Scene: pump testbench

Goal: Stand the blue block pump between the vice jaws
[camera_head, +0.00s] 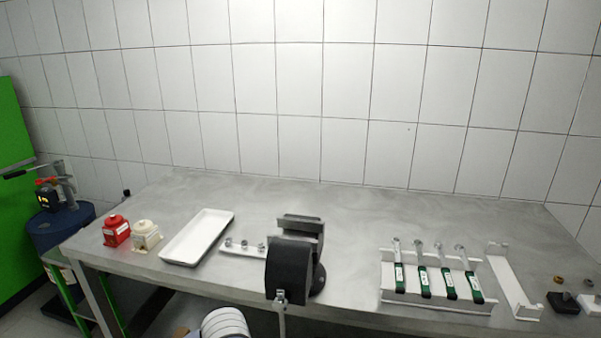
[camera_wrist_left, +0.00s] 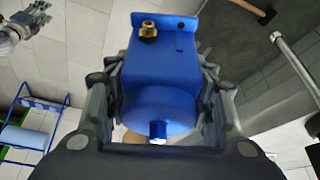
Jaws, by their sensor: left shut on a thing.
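The blue block pump (camera_wrist_left: 160,65) fills the middle of the left wrist view, with a brass fitting on its body and a rounded blue end with a bright metal tip towards the camera. My left gripper (camera_wrist_left: 160,104) is shut on it, with a dark finger on each side. The pump and this gripper do not show in the head view. The black vice (camera_head: 288,270) stands at the front edge of the bench, its jaws at the top and its handle hanging at the front. No pump is visible at its jaws.
On the metal bench (camera_head: 350,215), left of the vice, are a red pump (camera_head: 116,231), a cream pump (camera_head: 146,236), a white tray (camera_head: 179,257) and a small rack with fittings (camera_head: 243,250). A rack of green-handled tools (camera_head: 425,282) stands right. A blue drum (camera_head: 62,222) is far left.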

